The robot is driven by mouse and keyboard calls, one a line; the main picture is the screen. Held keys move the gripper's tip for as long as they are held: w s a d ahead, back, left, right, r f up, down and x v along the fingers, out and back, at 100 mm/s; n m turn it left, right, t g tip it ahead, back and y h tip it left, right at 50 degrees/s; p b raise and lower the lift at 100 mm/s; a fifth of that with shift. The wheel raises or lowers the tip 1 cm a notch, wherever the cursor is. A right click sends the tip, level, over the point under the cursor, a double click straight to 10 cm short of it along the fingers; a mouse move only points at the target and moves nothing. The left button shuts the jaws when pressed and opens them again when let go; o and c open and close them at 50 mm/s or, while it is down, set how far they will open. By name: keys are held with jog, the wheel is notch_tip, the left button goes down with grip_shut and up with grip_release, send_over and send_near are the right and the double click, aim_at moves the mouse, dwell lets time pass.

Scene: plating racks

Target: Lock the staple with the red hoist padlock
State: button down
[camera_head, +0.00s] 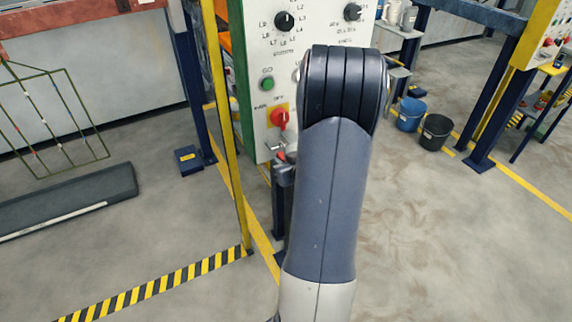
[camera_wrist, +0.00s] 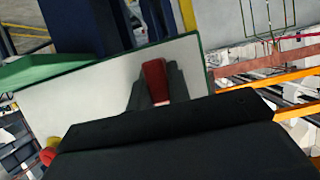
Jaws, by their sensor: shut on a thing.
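The red padlock (camera_wrist: 155,82) is held between the dark fingers of my gripper (camera_wrist: 158,88), in the middle of the wrist view, in front of the pale panel. In the head view a small red part of the padlock (camera_head: 281,156) shows at the tip of my gripper (camera_head: 287,162), mostly hidden by my arm. A small metal staple (camera_head: 273,146) appears on the panel (camera_head: 257,125) just above the gripper, below the red switch (camera_head: 279,118) on its yellow plate. The padlock's shackle is not clear, and I cannot tell whether it touches the staple.
A green button (camera_head: 267,84) and black dials (camera_head: 285,21) are on the panel. A yellow post (camera_head: 228,130) stands close left of it. Blue (camera_head: 411,114) and black buckets (camera_head: 435,132) stand at right. The floor in front is open.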

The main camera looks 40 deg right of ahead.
jog(key=shift+w+d, duration=0.2)
jog(key=shift+w, duration=0.55)
jog(key=shift+w+d, duration=0.15)
jog(key=shift+w, duration=0.6)
jog(key=shift+s+d+f, duration=0.3)
jog(key=shift+d+f, duration=0.35)
jog(key=shift+d, duration=0.3)
jog(key=shift+s+d+f, duration=0.25)
jog(key=shift+d+f, duration=0.35)
jog(key=shift+d, duration=0.35)
jog(key=c, duration=1.9)
grip_release()
jog(key=shift+c, duration=0.2)
grip_shut()
